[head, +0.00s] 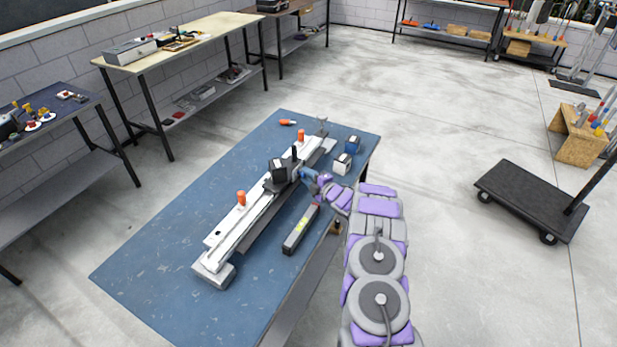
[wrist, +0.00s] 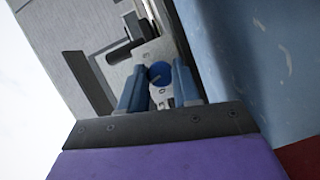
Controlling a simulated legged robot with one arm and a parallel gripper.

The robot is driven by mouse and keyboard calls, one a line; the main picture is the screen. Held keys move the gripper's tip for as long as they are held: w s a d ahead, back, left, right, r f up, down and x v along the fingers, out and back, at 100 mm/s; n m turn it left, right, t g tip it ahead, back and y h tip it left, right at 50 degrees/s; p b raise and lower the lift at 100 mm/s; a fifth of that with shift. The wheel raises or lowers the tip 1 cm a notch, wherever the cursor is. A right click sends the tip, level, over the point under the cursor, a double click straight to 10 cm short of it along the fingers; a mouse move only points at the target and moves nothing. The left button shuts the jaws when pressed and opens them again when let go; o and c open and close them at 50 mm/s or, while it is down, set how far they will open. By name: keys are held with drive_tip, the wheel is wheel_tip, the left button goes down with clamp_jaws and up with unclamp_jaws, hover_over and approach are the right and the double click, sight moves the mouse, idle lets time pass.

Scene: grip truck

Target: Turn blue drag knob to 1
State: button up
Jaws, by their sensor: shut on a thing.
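The blue drag knob (wrist: 160,73) is a small round disc on a pale grey plate, seen in the wrist view between the tips of my gripper's two blue fingers. My gripper (wrist: 160,85) is shut on the knob, with a finger on each side of it. In the head view my gripper (head: 308,178) reaches the right side of the black carriage (head: 280,172) on the long white and grey rail (head: 225,235). The knob is hidden there by the gripper. Any number marks around the knob are too small to read.
The rail lies on a blue-topped table (head: 170,260). A grey bar level (head: 299,230) lies right of the rail. A black cart (head: 530,200) stands on the floor at right.

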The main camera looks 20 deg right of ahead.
drive_tip(key=shift+a+f+n, duration=0.1)
drive_tip(key=shift+a+n, duration=0.1)
drive_tip(key=shift+n, duration=0.2)
drive_tip(key=o, duration=1)
drive_tip(key=shift+o, duration=0.3)
drive_tip(key=shift+f, duration=0.1)
drive_tip(key=shift+d, duration=0.1)
